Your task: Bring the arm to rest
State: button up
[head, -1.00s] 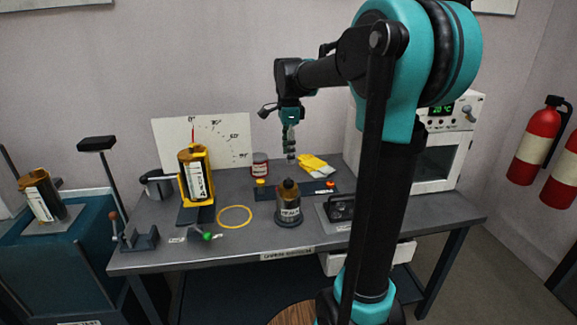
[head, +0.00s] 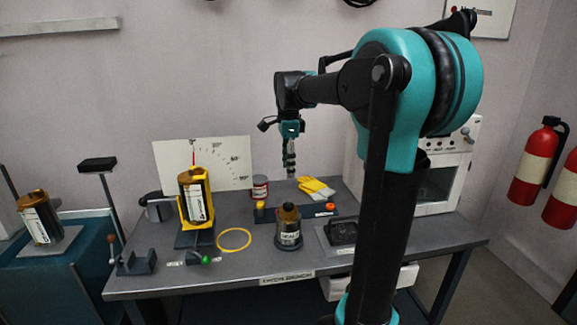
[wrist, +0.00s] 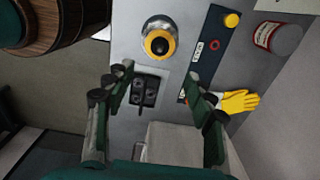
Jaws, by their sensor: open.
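My gripper (head: 290,172) hangs above the grey workbench (head: 260,265), pointing down, behind and above a dark cylinder (head: 288,228) with a white label. In the wrist view my gripper (wrist: 155,95) has its two fingers spread wide, with nothing held between them. The cylinder shows there from above as a yellow ring with a dark centre (wrist: 159,45). A small black fixture (wrist: 146,92) on the bench lies below and between the fingers in that view.
A yellow-framed cylinder (head: 195,200) stands at the bench's left. A yellow ring (head: 233,240), gloves (head: 316,188), a red-white can (head: 260,187) and a white oven (head: 440,175) are around. A second cylinder (head: 40,218) stands on the teal cabinet at left. Fire extinguishers (head: 538,162) hang right.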

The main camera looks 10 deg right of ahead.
jog(key=s+d+f+n+t, duration=0.2)
jog(key=s+f+n, duration=0.7)
jog(key=s+f, duration=0.2)
jog(key=s+d+f+n+t, duration=0.2)
jog(key=s+f+n, duration=0.7)
jog(key=s+f, duration=0.2)
notch_tip(320, 180, down, 2)
jog(key=shift+f, duration=0.1)
dwell(0.3)
